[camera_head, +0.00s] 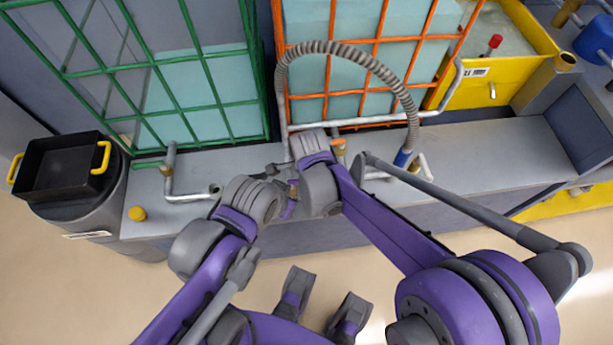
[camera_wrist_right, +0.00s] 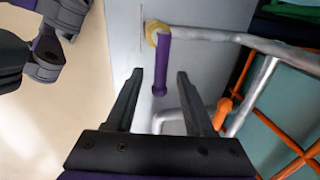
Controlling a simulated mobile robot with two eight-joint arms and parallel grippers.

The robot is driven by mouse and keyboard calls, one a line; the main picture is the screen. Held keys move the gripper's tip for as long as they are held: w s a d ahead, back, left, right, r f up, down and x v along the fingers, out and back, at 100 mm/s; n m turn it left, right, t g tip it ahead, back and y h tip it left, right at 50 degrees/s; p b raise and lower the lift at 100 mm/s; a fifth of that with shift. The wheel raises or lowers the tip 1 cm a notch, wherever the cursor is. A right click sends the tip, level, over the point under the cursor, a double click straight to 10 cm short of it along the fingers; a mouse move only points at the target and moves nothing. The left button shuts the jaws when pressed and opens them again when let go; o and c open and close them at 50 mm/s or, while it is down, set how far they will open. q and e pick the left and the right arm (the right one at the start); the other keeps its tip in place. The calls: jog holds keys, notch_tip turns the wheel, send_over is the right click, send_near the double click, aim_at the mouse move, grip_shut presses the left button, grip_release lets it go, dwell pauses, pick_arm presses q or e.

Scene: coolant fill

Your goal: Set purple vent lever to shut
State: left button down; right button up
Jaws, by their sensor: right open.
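The purple vent lever (camera_wrist_right: 163,62) shows in the right wrist view as a short purple bar hanging down the picture from a brass hub (camera_wrist_right: 152,30) beside a grey pipe. My right gripper (camera_wrist_right: 160,76) is open. In that view its two fingers lie to either side of the lever's lower part, with gaps on both sides; whether the lever is at finger depth I cannot tell. In the head view my arms meet over the grey bench and largely hide the lever. My left arm's wrist (camera_head: 250,198) is close to my right arm there; its fingers cannot be made out.
A grey bench (camera_head: 480,150) runs across, with a green cage (camera_head: 205,52) and an orange cage (camera_head: 328,60) behind it. A ribbed hose (camera_head: 345,50) arches over the bench. A black tray (camera_head: 60,170) stands at left.

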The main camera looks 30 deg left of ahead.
notch_tip(320, 180, up, 11)
jog(key=s+d+p, duration=0.1)
jog(key=shift+s+f+p, duration=0.2)
jog(key=shift+s+p, duration=0.2)
jog(key=shift+d, duration=0.1)
dwell(0.3)
jog(key=d+r+n+t+p, duration=0.1)
jog(key=d+r+n+p, duration=0.15)
jog(key=d, duration=0.65)
jog(key=d+r+n+p, duration=0.2)
jog(key=d+r, duration=0.2)
jog(key=d, duration=0.5)
jog(key=s+d+r+n+t+p, duration=0.1)
jog(key=s+d+n+p, duration=0.1)
jog(key=d, duration=0.6)
jog(key=s+d+r+n+t+h+p, duration=0.1)
jog(key=s+d+n+p, duration=0.1)
jog(key=s+d+n, duration=0.3)
jog(key=d, duration=0.3)
jog(key=shift+d+r+t, duration=0.3)
